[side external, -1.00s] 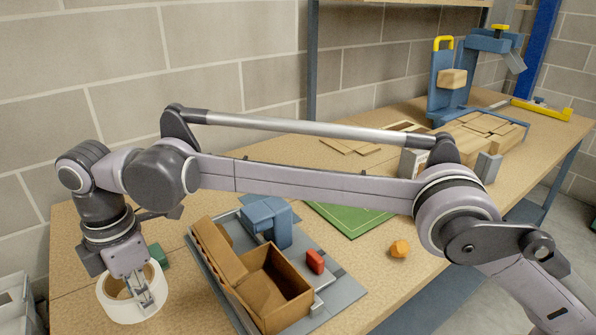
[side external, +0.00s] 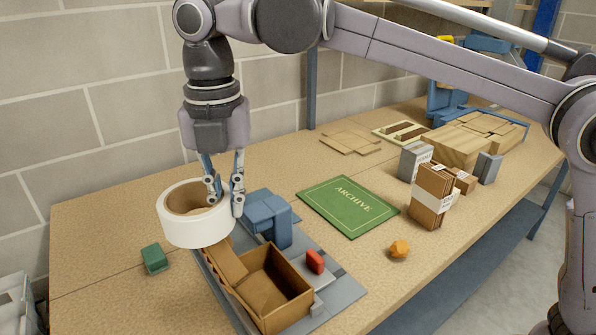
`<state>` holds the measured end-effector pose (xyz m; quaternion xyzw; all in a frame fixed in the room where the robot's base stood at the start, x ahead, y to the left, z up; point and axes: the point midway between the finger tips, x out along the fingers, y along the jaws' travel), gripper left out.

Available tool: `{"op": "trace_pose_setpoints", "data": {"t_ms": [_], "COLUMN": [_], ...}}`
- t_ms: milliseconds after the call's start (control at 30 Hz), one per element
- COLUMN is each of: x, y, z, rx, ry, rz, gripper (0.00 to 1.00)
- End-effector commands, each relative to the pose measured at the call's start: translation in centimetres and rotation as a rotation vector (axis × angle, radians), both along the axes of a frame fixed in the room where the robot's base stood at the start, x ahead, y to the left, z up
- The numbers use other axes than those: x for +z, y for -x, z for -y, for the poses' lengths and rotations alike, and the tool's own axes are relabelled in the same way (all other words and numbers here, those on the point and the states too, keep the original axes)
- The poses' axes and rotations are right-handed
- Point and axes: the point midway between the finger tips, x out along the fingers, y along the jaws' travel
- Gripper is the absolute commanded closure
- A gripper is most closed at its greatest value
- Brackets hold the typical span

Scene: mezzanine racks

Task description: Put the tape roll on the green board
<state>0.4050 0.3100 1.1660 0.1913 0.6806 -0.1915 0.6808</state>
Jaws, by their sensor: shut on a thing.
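The white tape roll (side external: 190,230) has a brown inner core and hangs in the air above the left part of the table. My gripper (side external: 225,203) points down and is shut on the right side of the roll's ring, with one finger inside the hole and one outside. The green board (side external: 345,206), marked ARCHIVE, lies flat on the table to the right of the roll, and its top is bare.
Below and right of the roll, a grey base carries a blue fixture (side external: 268,215), an open brown box (side external: 273,287) and a red block (side external: 315,261). A green block (side external: 154,258), an orange lump (side external: 399,249) and banded cartons (side external: 431,195) stand on the table.

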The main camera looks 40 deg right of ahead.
Motion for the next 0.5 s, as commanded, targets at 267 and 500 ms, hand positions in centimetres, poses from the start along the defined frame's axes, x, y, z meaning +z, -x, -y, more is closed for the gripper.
{"op": "trace_pose_setpoints", "data": {"t_ms": [267,500], "x": [-3.0,-6.7], "y": [-3.8,-6.2], "z": [7.3,15.6], "rx": [-0.467,-1.006], "ry": [0.0,0.0], "rz": [0.0,0.0], "gripper": [1.0,1.0]}}
